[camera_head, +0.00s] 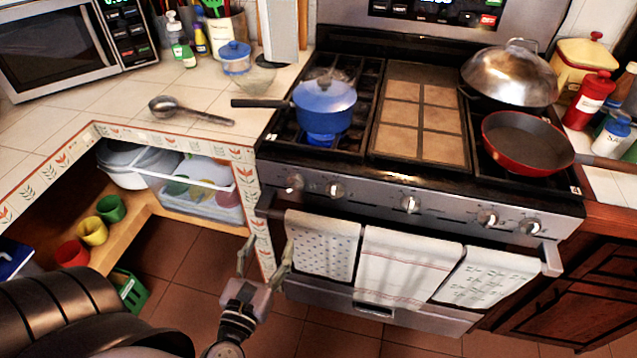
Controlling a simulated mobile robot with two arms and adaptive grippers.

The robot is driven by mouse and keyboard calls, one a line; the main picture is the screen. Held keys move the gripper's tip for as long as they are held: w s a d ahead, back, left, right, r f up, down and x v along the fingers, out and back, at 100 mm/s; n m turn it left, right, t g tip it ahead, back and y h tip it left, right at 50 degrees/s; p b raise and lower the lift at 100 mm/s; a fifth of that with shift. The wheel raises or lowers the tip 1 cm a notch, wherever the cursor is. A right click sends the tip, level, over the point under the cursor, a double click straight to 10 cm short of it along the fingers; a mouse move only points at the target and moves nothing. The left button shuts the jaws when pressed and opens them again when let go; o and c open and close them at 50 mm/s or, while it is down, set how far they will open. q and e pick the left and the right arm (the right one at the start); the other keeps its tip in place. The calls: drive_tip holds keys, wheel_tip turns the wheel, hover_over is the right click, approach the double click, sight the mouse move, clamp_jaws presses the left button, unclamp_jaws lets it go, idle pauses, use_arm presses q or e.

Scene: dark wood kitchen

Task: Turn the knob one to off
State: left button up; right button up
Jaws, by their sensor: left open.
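The stove (400,187) has a row of several metal knobs along its front panel. The leftmost knob (294,182) is at the panel's left end, with a second knob (336,190) to its right. A blue lidded pan (325,107) sits on the left burner, with a blue glow visible beneath it. My left gripper (264,259) is open and empty, pointing up. In the picture it is below the leftmost knob, near the counter's tiled corner and the left towel, apart from the knobs. My right gripper is not in view.
Towels (411,265) hang on the oven handle below the knobs. A red pan (525,142) and a domed metal lid (509,75) are on the stove's right side. A ladle (188,110) lies on the left counter. Open shelves (160,228) hold cups and tubs.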

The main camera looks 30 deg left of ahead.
use_arm(q)
drive_tip(key=p, duration=0.4)
approach(293, 187)
drive_tip(key=x, duration=0.9)
drive_tip(key=shift+w, duration=0.3)
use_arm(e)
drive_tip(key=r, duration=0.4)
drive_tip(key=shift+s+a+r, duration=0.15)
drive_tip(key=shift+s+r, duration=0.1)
use_arm(q)
drive_tip(key=shift+c, duration=0.4)
drive_tip(key=c, duration=1.1)
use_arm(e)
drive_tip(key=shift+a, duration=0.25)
